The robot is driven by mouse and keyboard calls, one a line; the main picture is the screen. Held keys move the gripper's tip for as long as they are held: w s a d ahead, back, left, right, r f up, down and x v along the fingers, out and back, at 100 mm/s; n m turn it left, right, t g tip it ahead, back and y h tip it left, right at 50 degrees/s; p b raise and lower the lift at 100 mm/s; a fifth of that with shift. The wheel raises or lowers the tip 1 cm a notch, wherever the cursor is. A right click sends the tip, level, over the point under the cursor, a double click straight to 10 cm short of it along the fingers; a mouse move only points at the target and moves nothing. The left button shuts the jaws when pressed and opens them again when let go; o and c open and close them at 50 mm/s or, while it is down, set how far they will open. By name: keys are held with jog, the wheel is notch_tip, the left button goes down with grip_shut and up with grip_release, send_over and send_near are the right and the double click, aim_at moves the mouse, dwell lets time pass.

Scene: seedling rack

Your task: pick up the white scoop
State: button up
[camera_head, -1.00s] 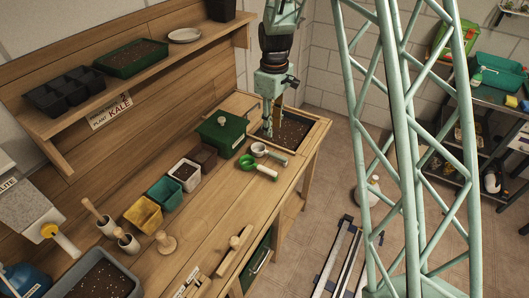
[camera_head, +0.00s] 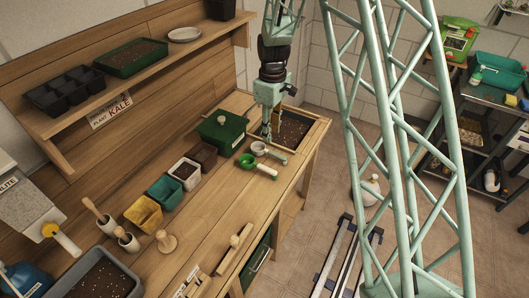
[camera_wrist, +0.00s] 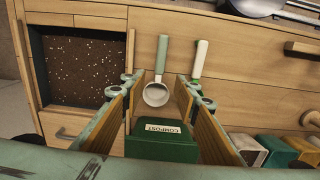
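The white scoop (camera_head: 259,148) lies on the bench top, its white bowl toward the green lidded box and its pale green handle pointing away. In the wrist view the scoop (camera_wrist: 156,95) shows between my fingers, bowl nearer me and handle upward in the picture. My gripper (camera_head: 267,136) hangs above the bench beside the scoop; in the wrist view my gripper (camera_wrist: 157,88) has its two fingers spread wide with nothing held. I cannot tell its exact height above the scoop.
A green scoop with a cream handle (camera_head: 267,171) lies close beside the white one, its bowl partly hidden by my finger in the wrist view. The compost box (camera_head: 221,133) stands near. A soil bin (camera_head: 292,132) is set in the bench corner. Several small pots line the back.

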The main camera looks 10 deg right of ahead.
send_over(271, 151)
jog(key=shift+s+f, duration=0.1)
jog(key=shift+f, duration=3.25)
jog(key=shift+f, duration=2.6)
jog(key=shift+c, duration=0.3)
jog(key=c, duration=0.9)
